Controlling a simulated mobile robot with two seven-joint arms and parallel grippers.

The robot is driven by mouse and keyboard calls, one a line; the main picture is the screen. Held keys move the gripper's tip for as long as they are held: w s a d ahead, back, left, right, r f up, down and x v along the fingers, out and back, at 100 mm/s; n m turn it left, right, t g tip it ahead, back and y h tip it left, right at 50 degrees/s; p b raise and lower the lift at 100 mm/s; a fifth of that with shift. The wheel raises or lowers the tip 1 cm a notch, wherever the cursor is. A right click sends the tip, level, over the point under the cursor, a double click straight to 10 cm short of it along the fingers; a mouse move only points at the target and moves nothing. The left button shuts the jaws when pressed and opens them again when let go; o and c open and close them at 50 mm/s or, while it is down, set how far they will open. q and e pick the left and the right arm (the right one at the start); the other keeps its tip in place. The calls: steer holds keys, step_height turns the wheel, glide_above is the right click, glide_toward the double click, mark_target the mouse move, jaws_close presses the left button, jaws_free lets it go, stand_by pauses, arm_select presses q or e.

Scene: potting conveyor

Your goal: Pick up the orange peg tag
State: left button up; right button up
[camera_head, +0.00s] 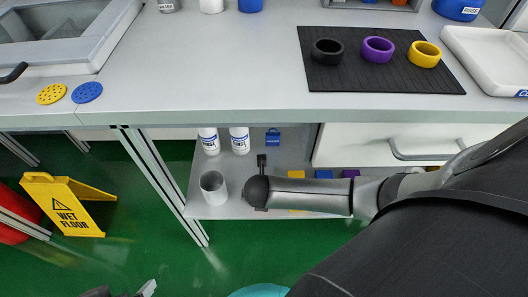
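I cannot make out an orange peg tag for certain. A small orange patch shows in a grey tray (392,6) cut off by the top edge, too small to identify. My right arm comes in from the right, below the worktop. Its dark wrist end and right gripper (261,186) are in front of the lower shelf, near a grey cup; the finger opening is not clear. My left gripper (122,292) barely shows at the bottom edge, mostly cut off, and its opening cannot be read.
A black mat (330,80) on the worktop (215,75) holds black, purple and yellow rings. A white tray (485,60) stands at right. The lower shelf (205,211) holds white bottles, the grey cup (213,188) and coloured blocks. A wet-floor sign (62,205) stands at left.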

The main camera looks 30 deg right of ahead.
steer(key=shift+c, duration=0.4)
steer(key=c, duration=1.4)
